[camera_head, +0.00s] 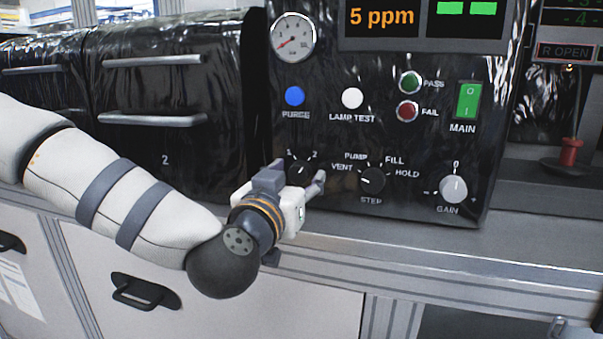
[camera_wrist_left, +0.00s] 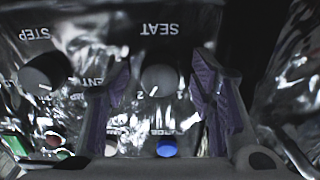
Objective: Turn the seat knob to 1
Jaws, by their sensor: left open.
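The seat knob (camera_head: 300,172) is a small dark round knob low on the black panel, with marks 1 and 2 above it. In the left wrist view, which is upside down, the knob (camera_wrist_left: 158,80) sits under the word SEAT. Its pale pointer line appears to lean towards the 2 side. My left gripper (camera_head: 293,180) is open in front of the panel, one finger on each side of the knob. In the left wrist view the fingers (camera_wrist_left: 158,98) stand apart with visible gaps to the knob. Contact cannot be seen. My right gripper is not in view.
The step knob (camera_head: 372,180) is close to the right of the gripper, and the gain knob (camera_head: 453,189) is further right. A blue purge button (camera_head: 294,96) and a white lamp test button (camera_head: 352,98) are above. A grey ledge (camera_head: 400,248) runs below the panel.

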